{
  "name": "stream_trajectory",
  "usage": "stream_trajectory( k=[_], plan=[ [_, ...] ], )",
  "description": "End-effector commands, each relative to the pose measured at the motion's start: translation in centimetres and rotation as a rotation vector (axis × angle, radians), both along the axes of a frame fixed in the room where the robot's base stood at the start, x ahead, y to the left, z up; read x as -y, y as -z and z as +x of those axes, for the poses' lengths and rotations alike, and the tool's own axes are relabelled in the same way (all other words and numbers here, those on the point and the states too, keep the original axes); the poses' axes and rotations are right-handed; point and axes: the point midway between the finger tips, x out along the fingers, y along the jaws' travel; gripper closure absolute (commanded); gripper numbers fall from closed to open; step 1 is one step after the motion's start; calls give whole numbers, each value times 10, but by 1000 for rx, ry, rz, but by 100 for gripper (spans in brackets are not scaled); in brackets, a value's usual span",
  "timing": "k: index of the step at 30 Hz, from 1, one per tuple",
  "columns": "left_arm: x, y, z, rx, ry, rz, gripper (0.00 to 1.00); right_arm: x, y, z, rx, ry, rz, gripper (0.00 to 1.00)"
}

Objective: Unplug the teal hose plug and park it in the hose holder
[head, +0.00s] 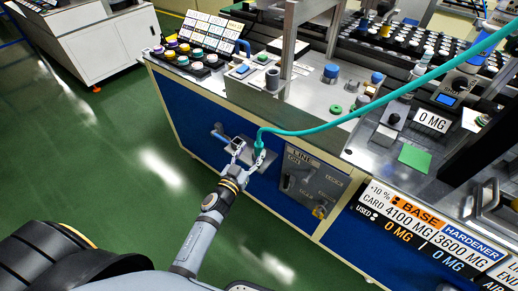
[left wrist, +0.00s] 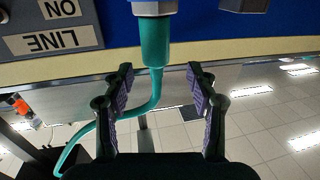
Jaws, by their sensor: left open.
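The teal hose plug (head: 259,140) is at the front of the blue-panelled bench, left of the grey LINE panel. In the left wrist view the plug (left wrist: 155,40) meets a silver fitting (left wrist: 155,8), and its teal hose bends away between my fingers. My left gripper (head: 249,153) is open at the plug. In the left wrist view its fingertips (left wrist: 160,70) flank the hose just short of the plug body, with gaps on both sides. A grey fitting (left wrist: 245,4) is cut off at the top edge; I cannot tell whether it is the hose holder. My right gripper is out of view.
The grey LINE panel (head: 312,183) with switches stands close to the right of the plug. A blue-grey handle-like part (head: 220,133) sticks out to the left. The teal hose (head: 350,115) runs across the bench to the upper right. The green floor (head: 120,160) at left is clear.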

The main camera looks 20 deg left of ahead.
Motion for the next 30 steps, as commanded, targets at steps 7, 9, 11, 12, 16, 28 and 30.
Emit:
stream_trajectory(
  k=[7,9,11,12,16,28,30],
  plan=[
    [12,5,40,3,0,-1,42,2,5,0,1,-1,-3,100],
    [12,6,45,1,0,0,42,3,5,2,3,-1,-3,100],
    [13,6,46,1,0,0,42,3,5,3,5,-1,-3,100],
    [13,6,46,1,0,0,42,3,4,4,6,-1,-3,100],
    [12,6,46,1,0,0,42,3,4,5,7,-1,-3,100],
    [12,5,46,1,0,0,96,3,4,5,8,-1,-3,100],
    [12,5,46,1,0,0,100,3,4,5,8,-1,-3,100]
  ],
)
